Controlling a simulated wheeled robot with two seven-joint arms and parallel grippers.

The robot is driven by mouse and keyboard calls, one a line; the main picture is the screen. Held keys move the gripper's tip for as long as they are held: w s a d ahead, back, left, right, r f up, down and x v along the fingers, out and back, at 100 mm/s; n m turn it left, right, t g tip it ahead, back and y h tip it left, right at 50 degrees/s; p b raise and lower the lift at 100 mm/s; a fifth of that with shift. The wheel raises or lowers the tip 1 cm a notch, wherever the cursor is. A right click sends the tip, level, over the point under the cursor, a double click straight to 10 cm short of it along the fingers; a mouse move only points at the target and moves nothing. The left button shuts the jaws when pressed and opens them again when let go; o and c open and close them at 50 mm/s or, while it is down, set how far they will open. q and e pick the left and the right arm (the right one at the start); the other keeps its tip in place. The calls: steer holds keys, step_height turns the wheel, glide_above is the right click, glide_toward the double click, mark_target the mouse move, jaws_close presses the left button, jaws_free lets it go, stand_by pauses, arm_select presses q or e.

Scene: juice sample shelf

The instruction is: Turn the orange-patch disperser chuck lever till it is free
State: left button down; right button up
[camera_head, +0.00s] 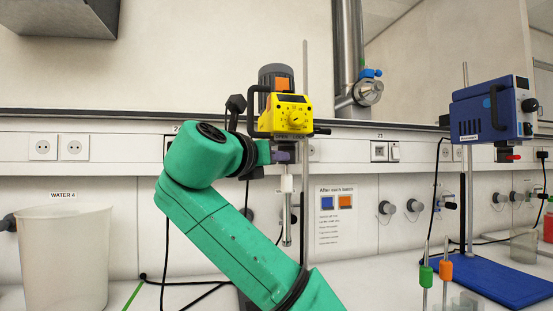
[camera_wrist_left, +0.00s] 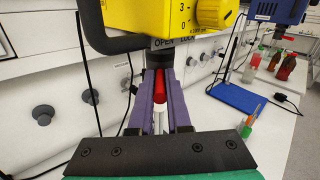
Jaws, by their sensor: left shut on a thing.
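The yellow disperser (camera_head: 292,113) with an orange patch (camera_head: 282,84) hangs on a stand at the middle of the head view. Its yellow housing (camera_wrist_left: 165,15) fills the top of the left wrist view, with OPEN and LOCK marks on the dark part below. The red chuck lever (camera_wrist_left: 160,84) points toward the wrist camera. My left gripper (camera_head: 281,157) is just under the housing, its purple fingers (camera_wrist_left: 160,95) shut on the lever, one on each side. The white and metal shaft (camera_head: 288,205) hangs below. My right gripper is in neither view.
A blue disperser (camera_head: 486,112) with a red lever (camera_head: 510,157) stands on a blue base (camera_head: 505,285) at the right. A large pale container (camera_head: 63,255) is at the left. Green and orange capped tools (camera_head: 446,270) stand at the front right. Cables run along the wall.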

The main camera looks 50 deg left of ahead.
arm_select(q)
steer(key=c, duration=0.9)
jaws_free()
steer(key=shift+o, duration=0.2)
steer(key=shift+w, duration=0.1)
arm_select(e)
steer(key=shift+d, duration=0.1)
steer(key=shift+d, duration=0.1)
arm_select(q)
steer(key=b+v, duration=0.4)
steer(key=v, duration=1)
steer(key=shift+s, duration=0.25)
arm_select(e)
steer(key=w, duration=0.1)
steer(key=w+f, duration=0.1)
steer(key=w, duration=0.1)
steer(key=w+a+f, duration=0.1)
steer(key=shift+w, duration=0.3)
